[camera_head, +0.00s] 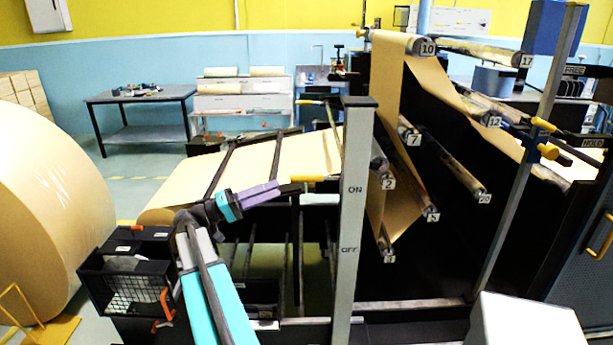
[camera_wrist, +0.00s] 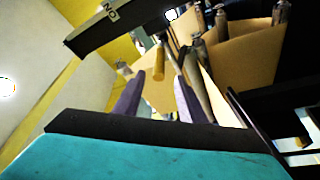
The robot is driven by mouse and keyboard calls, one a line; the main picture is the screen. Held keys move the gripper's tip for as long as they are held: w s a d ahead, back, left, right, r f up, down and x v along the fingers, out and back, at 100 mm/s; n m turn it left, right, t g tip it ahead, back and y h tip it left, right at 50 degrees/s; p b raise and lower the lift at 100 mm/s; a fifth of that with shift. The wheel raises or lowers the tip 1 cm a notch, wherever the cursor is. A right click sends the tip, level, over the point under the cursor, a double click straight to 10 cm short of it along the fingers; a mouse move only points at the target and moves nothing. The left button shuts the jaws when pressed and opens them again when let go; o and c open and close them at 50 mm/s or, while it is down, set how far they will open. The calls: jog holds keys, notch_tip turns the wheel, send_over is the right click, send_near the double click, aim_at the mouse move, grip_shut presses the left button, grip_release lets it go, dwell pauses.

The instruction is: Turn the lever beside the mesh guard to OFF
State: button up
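A grey post (camera_head: 354,220) stands upright in the middle of the head view, marked ON higher up and OFF lower down. A lever with a yellow handle (camera_head: 314,178) sticks out to the left of the post, roughly level, a little above the height of the ON mark. My gripper (camera_head: 277,189), with purple fingers, reaches toward the handle's free end from the left. In the wrist view, the fingers of my gripper (camera_wrist: 158,88) are apart, and the yellow handle (camera_wrist: 158,62) shows ahead between them. I cannot tell whether they touch it.
A black box with a mesh front (camera_head: 130,285) stands at lower left by a big kraft roll (camera_head: 50,200). Numbered rollers with brown paper (camera_head: 400,95) fill the area right of the post. Another post (camera_head: 525,170) has a yellow-handled lever near FREE and HOLD signs.

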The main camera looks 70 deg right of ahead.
aim_at(302, 179)
jog(key=p+x, duration=0.3)
jog(key=x, duration=0.7)
jog(key=shift+s+d+r+p, duration=0.15)
jog(key=shift+s+p, duration=0.05)
jog(key=shift+p, duration=0.15)
jog(key=shift+s+d, duration=0.45)
